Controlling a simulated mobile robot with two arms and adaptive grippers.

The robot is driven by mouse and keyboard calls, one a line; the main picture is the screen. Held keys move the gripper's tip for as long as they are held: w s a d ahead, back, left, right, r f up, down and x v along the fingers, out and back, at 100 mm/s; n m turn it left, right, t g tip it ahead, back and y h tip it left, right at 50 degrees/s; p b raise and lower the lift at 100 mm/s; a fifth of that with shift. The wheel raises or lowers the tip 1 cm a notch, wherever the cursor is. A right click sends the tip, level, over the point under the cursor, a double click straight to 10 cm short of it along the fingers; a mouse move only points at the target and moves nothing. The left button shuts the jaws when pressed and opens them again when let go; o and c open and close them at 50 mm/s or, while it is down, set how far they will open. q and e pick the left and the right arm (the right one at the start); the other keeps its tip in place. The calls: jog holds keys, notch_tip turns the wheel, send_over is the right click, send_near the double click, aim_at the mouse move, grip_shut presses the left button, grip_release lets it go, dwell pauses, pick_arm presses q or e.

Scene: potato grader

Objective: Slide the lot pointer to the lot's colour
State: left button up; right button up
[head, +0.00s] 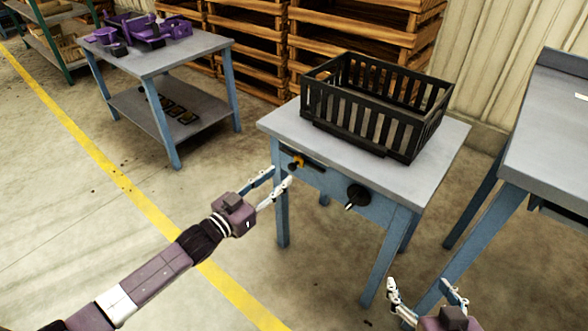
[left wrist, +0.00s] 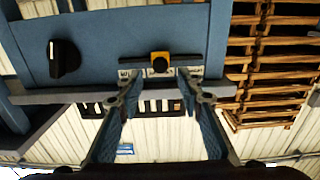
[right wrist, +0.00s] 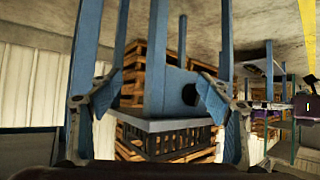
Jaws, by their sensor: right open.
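The lot pointer (head: 297,162) is a small orange-yellow slider with a black knob, in a dark slot on the blue front of the grader table. My right gripper (head: 420,287) is open and empty at the lower right.
A black dial (head: 358,196) with a pale mark sits right of the slot. A black slatted crate (head: 372,121) stands on the grader table (head: 277,125). Another table (head: 188,56) with purple parts is behind left; a grey bench (head: 545,140) stands at right.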

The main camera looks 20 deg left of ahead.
aim_at(290, 168)
pick_arm(q)
jog(key=b+x, duration=0.1)
jog(key=x, duration=0.5)
jog(key=shift+b, duration=0.35)
jog(key=shift+w+d, duration=0.15)
jog(key=shift+w, duration=0.3)
pick_arm(e)
jog(key=w+a+r+t+y, duration=0.1)
jog(key=w+r+t, duration=0.3)
jog(key=r, duration=0.5)
jog(key=shift+w+a+r+t+y, duration=0.2)
jog(key=shift+a+r+t+y, duration=0.1)
jog(key=shift+a+t, duration=0.4)
pick_arm(q)
jog(key=shift+c, duration=0.4)
grip_shut()
pick_arm(e)
jog(key=shift+f, duration=0.1)
